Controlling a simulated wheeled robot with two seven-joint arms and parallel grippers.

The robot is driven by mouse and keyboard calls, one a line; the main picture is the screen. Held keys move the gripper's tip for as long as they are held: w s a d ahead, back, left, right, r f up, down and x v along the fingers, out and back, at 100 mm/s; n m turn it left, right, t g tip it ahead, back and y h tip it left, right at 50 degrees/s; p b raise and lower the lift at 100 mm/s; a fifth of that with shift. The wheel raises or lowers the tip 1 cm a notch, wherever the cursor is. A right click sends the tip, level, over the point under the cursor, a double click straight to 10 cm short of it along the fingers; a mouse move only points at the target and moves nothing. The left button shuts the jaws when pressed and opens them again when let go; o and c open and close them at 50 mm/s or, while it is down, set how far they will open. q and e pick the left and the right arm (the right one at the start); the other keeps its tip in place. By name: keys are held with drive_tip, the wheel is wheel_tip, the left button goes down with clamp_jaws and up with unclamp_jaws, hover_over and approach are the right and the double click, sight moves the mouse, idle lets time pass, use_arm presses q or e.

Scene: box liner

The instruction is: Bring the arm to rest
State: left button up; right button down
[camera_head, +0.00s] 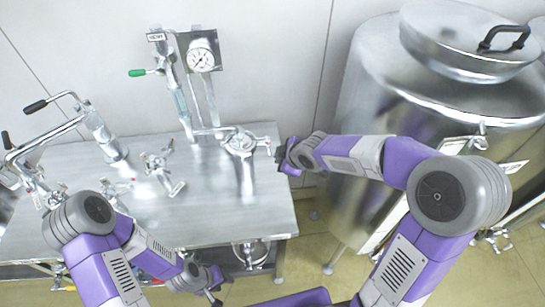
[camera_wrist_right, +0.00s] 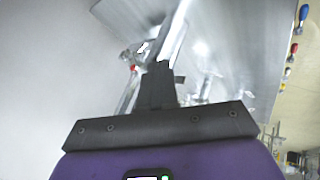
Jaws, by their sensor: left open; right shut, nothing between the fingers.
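My right arm (camera_head: 395,160) reaches in from the right, purple and grey, with its forearm pointing left. My right gripper (camera_head: 281,158) is beside the right edge of the metal table, close to the steel valve fitting there. In the right wrist view its dark fingers (camera_wrist_right: 158,82) are together with nothing between them. My left arm (camera_head: 100,250) comes in from the lower left. My left gripper (camera_head: 216,290) is low in the picture, in front of the table's front edge. It is open and empty, its fingertips small and partly cut off by the picture's bottom edge.
A steel table (camera_head: 215,215) carries pipes, valves and a pressure gauge (camera_head: 202,57). A green-handled valve (camera_head: 138,73) and a black-handled lever (camera_head: 37,106) stick out. A large steel tank (camera_head: 370,95) stands behind my right arm. Yellowish floor (camera_head: 325,235) shows between table and tank.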

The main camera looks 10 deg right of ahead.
drive_tip(key=v, duration=0.1)
drive_tip(key=p+v, duration=0.1)
drive_tip(key=v, duration=0.2)
drive_tip(key=shift+d+r+p, duration=0.15)
drive_tip(key=shift+d+p, duration=0.15)
drive_tip(key=shift+d, duration=0.05)
drive_tip(key=shift+w, duration=0.1)
